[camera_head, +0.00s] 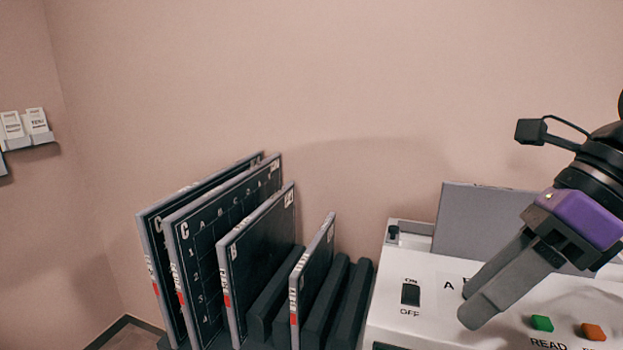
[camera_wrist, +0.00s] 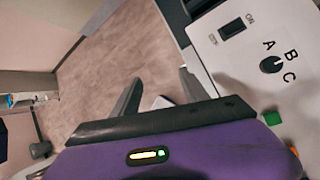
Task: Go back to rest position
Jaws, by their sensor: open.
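My gripper (camera_head: 487,283), grey fingers on a purple body, hangs at the right in the head view, in front of and above the white machine (camera_head: 385,318). In the wrist view my gripper (camera_wrist: 160,88) has its two fingers apart. The machine's panel has an ON/OFF switch (camera_head: 411,294), a green READ button (camera_head: 541,323) and an orange button (camera_head: 593,331). In the wrist view a dark A-B-C knob (camera_wrist: 271,64) is turned on the panel; in the head view the fingers partly cover it.
A rack (camera_head: 341,307) of dark slots stands left of the machine and holds several dark upright plates (camera_head: 228,222). A grey panel (camera_head: 476,221) stands behind the machine. A small wall shelf (camera_head: 31,141) with white cards is at the far left. The space above the rack is clear.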

